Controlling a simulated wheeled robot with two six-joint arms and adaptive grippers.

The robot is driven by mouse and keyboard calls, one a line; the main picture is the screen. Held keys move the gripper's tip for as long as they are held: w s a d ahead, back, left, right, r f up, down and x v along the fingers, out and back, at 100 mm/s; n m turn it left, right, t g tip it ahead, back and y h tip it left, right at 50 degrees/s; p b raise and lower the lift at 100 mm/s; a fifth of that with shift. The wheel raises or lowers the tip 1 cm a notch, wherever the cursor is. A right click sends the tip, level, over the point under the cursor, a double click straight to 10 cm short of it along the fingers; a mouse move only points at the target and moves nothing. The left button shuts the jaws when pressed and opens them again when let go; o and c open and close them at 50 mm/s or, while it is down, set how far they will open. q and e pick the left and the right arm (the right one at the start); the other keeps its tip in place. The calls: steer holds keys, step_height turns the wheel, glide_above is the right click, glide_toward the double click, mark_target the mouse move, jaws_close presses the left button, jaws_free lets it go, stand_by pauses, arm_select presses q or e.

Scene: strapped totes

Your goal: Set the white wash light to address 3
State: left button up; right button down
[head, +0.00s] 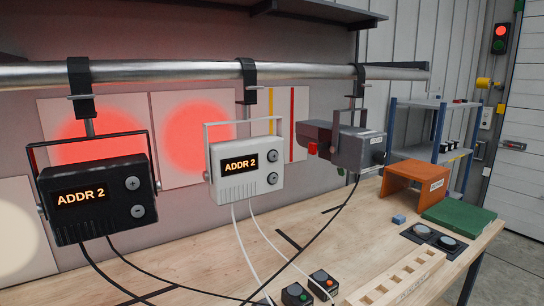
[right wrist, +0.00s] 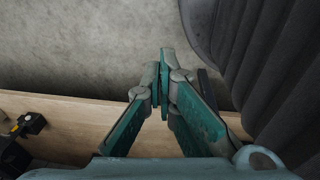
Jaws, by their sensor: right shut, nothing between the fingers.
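The white wash light (head: 245,171) hangs from the metal pipe in the middle of the head view. Its display reads ADDR 2, with a plus button above a minus button at its right side. A black wash light (head: 95,198) hangs to its left and also reads ADDR 2. My right gripper (right wrist: 165,52) shows in the right wrist view, shut and empty, with its fingertips together. A wooden surface and a grey floor lie beyond it; no light shows there. My left gripper is not in view.
A grey fixture (head: 343,143) hangs right of the white light. The workbench (head: 220,270) below carries two small button boxes (head: 298,294), a slotted wooden block (head: 398,278), an orange stand (head: 414,180) and a green pad (head: 459,217). Cables hang from the lights to the bench.

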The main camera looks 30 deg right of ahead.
steer(key=w+r+t+p, duration=0.2)
steer(key=w+r, duration=1.6)
steer(key=r, duration=0.3)
step_height(320, 180, up, 15)
steer(key=w+t+h+p, duration=0.1)
steer(key=w+t+h, duration=0.1)
steer(key=w+d+r+n+t+h, duration=0.3)
steer(key=w+d+r+t+h, duration=0.4)
steer(key=w+d+r, duration=0.85)
steer(key=w+r+n+t, duration=0.4)
steer(key=r+n+t, duration=0.2)
steer(key=r, duration=0.7)
steer(key=w+r+n+t, duration=0.5)
steer(key=r+n+t, duration=0.1)
steer(key=r, duration=0.8)
steer(key=shift+a+r+h, duration=0.3)
steer(key=shift+h, duration=0.1)
